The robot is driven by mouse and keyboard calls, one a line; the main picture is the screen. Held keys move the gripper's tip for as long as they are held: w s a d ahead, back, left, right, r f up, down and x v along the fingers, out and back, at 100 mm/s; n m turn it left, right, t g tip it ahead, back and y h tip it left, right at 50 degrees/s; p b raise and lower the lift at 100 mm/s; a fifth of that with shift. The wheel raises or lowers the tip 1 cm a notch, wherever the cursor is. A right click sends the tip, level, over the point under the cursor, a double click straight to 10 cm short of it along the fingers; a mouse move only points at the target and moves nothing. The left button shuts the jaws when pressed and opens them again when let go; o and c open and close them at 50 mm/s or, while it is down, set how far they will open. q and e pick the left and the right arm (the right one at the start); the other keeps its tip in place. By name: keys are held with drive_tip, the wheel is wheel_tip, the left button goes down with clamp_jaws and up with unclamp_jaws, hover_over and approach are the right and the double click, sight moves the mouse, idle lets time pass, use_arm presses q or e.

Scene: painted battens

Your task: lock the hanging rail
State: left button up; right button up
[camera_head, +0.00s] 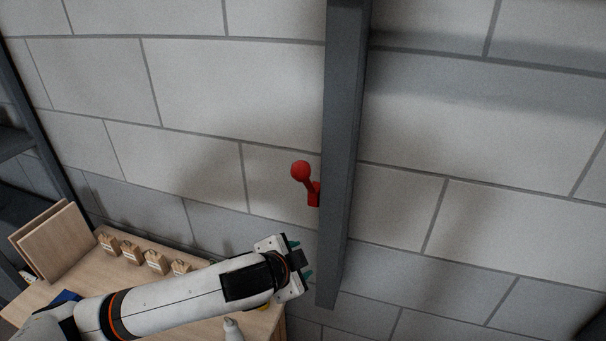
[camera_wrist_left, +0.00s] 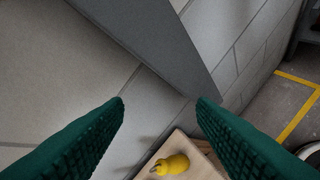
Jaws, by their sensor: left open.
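A dark grey rail (camera_head: 343,150) hangs down in front of the block wall in the head view, its lower end in free air above the floor. A red lever with a ball knob (camera_head: 301,170) sits on the rail's left side, tilted up and to the left from its red base (camera_head: 314,194). My left gripper (camera_head: 302,259) is open and empty, below the lever and just left of the rail's lower part. In the left wrist view the grey rail (camera_wrist_left: 165,40) crosses beyond the open green fingers (camera_wrist_left: 161,101); the lever is not seen there. My right gripper is not in view.
A wooden table (camera_head: 205,331) stands at lower left, partly behind my left arm. It holds wooden boards (camera_head: 52,243), several small wooden blocks (camera_head: 155,262) and a white bottle (camera_head: 232,329). A yellow object (camera_wrist_left: 172,163) shows in the left wrist view. Wall right of the rail is clear.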

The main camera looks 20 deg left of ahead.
use_arm(q)
drive_tip(key=w+a+r+t+y, duration=0.1)
drive_tip(key=w+a+r, duration=0.15)
drive_tip(key=r, duration=0.35)
drive_tip(key=w+a+r+t+y, duration=0.1)
drive_tip(key=w+a+r+t, duration=0.15)
drive_tip(key=r, duration=0.35)
wheel_tip(320, 180, up, 18)
drive_tip(key=r+n+g+h, duration=0.1)
drive_tip(key=n+g, duration=0.8)
drive_tip(key=n, duration=0.4)
hover_over(303, 176)
drive_tip(key=s+a, duration=0.2)
drive_tip(key=x, duration=1.2)
drive_tip(key=shift+s+d+f, duration=0.15)
drive_tip(key=shift+d+f, duration=0.05)
drive_tip(key=shift+d, duration=0.15)
drive_tip(key=shift+c, duration=0.4)
clamp_jaws()
